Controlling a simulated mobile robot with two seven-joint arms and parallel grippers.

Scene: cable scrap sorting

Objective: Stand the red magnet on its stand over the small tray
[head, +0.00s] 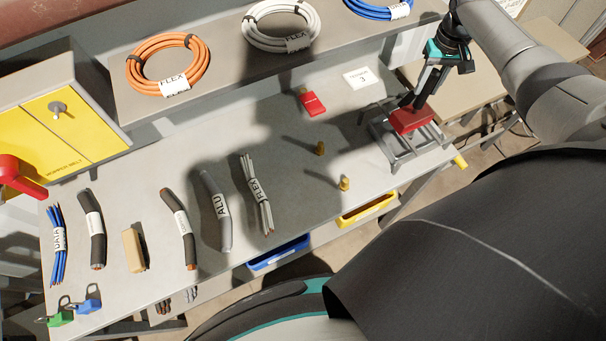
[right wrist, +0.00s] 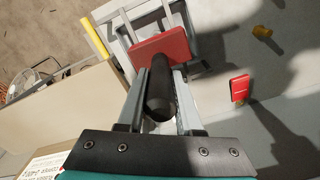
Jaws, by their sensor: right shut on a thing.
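The red magnet (head: 412,120) is a flat red block with a black handle, at the right end of the bench in the head view. My right gripper (head: 420,100) is shut on the black handle from above. In the right wrist view the handle lies between the fingers (right wrist: 161,90), with the red block (right wrist: 160,45) beyond them. The grey metal stand (head: 378,134) is directly below the magnet; whether they touch I cannot tell. The small tray is not clearly distinguishable under the stand's bars. My left gripper is not in view.
Several cable pieces (head: 222,210) lie further left. Coils (head: 168,64) sit on the rear shelf. Blue (head: 278,254) and yellow (head: 367,209) bins hang at the front edge.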

